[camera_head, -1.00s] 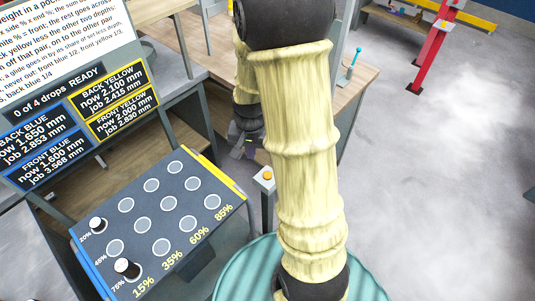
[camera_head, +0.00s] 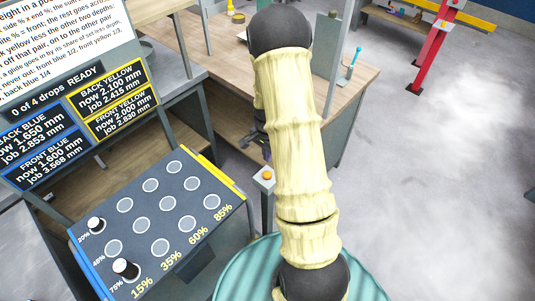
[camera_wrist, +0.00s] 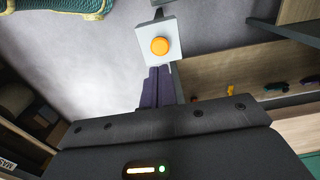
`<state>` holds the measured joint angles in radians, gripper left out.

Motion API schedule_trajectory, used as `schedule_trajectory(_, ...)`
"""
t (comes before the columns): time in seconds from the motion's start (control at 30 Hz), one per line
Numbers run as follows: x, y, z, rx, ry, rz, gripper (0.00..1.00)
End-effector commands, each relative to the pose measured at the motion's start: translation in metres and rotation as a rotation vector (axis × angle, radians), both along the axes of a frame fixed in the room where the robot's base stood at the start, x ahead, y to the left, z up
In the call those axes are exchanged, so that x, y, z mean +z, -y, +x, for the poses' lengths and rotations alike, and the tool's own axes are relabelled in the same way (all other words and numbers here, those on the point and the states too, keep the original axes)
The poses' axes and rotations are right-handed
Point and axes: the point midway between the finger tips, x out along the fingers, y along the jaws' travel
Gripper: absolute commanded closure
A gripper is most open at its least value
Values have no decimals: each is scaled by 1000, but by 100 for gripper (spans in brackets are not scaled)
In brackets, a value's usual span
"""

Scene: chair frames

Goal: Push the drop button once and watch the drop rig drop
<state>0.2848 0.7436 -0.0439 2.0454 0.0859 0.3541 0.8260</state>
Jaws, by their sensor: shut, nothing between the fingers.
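The drop button is an orange round button (camera_head: 267,175) on a light grey box on top of a post, left of my arm in the head view. In the wrist view the orange button (camera_wrist: 160,46) is at the upper middle. My gripper (camera_wrist: 160,70) is shut and empty, its dark fingertips pointing at the box's near edge, just short of the button. I cannot tell whether they touch the box. In the head view my gripper (camera_head: 265,150) is partly hidden behind my arm, just above the button. The drop rig itself is not clearly identifiable.
A tilted panel (camera_head: 190,240) with rings and two black knobs stands at left. The display (camera_head: 45,108) above it reads "0 of 4 drops READY". A wooden workbench (camera_head: 345,88) with a teal lever (camera_head: 352,62) stands behind. Open floor lies at right.

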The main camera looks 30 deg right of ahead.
Motion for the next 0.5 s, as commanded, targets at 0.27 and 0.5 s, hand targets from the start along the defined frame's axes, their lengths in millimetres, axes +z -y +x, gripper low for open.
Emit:
schedule_trajectory(0.27,-37,0,0,2,0,0,100)
schedule_trajectory(0.5,-64,0,0,0,-1,1,100)
